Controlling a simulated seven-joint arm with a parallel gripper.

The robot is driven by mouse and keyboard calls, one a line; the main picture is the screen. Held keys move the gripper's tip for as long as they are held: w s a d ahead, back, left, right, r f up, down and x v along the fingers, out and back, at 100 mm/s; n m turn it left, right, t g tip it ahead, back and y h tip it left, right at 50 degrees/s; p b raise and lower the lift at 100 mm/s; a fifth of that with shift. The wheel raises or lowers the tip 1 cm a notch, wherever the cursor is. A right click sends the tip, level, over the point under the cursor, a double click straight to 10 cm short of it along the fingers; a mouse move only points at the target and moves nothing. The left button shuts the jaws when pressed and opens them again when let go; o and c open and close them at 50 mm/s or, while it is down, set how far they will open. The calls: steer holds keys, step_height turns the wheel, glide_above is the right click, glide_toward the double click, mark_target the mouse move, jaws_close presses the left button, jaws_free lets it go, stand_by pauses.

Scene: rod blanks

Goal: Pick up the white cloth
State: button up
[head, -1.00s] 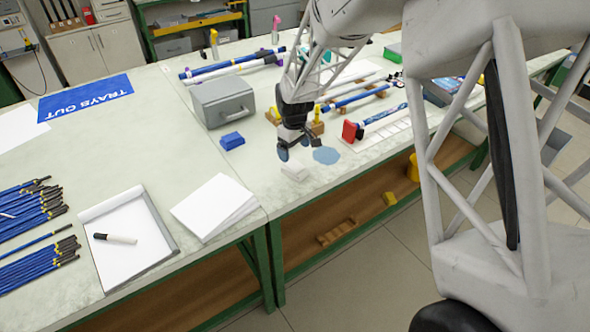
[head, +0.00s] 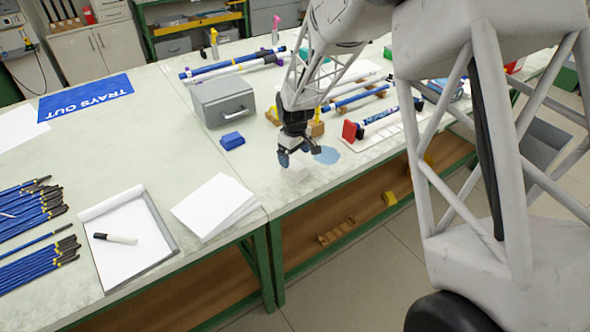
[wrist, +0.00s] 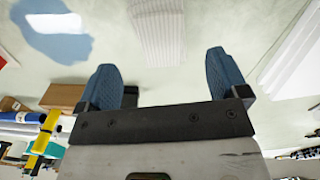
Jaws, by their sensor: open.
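The white cloth (head: 294,173) lies folded near the front edge of the bench in the head view, just below my gripper. In the wrist view the cloth (wrist: 157,30) is a pale striped block at the top, beyond the fingertips and between their lines. My gripper (head: 297,158) is open and empty, above the cloth. Its two blue fingers stand apart in the wrist view (wrist: 164,80), and the cloth is not between them. In the head view the fingers hide a little of the bench behind them.
A blue patch (head: 326,155) lies on the bench right of the cloth. A blue block (head: 231,140) and a grey box (head: 222,100) stand behind to the left. A red-ended piece (head: 349,131) is to the right. White paper (head: 213,206) lies left. The bench's front edge is close.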

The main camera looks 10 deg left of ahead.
mark_target(295, 165)
steer(key=shift+s+d+f, duration=0.1)
steer(key=shift+s+f, duration=0.05)
steer(key=shift+f, duration=2.45)
steer(key=c, duration=1)
